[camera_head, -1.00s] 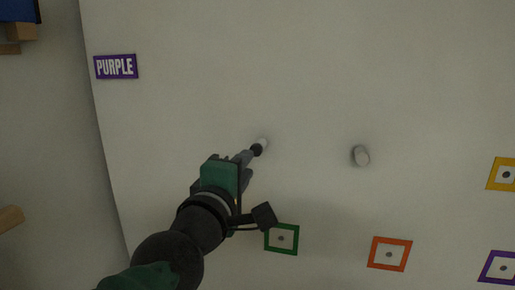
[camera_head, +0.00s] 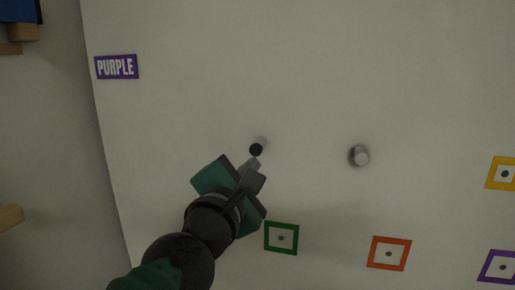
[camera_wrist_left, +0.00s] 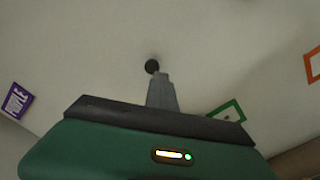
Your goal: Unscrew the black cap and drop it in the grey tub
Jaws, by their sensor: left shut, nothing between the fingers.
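The black cap (camera_head: 256,149) is a small dark round thing at the end of a pale peg (camera_head: 264,140) on the wall panel. My left gripper (camera_head: 253,164) comes from below, with its fingertips just under the cap. Its fingers are shut with nothing between them. In the left wrist view the cap (camera_wrist_left: 152,66) shows just beyond the fingertips (camera_wrist_left: 158,76); I cannot tell whether they touch it. No grey tub shows in either view. My right gripper is not in view.
A second pale peg (camera_head: 359,156) stands on the panel to the right. Green (camera_head: 282,238), orange (camera_head: 389,253), purple (camera_head: 499,267) and yellow (camera_head: 503,173) square frames line the lower and right side. A PURPLE sign (camera_head: 116,67) is at upper left. The panel's middle is otherwise bare.

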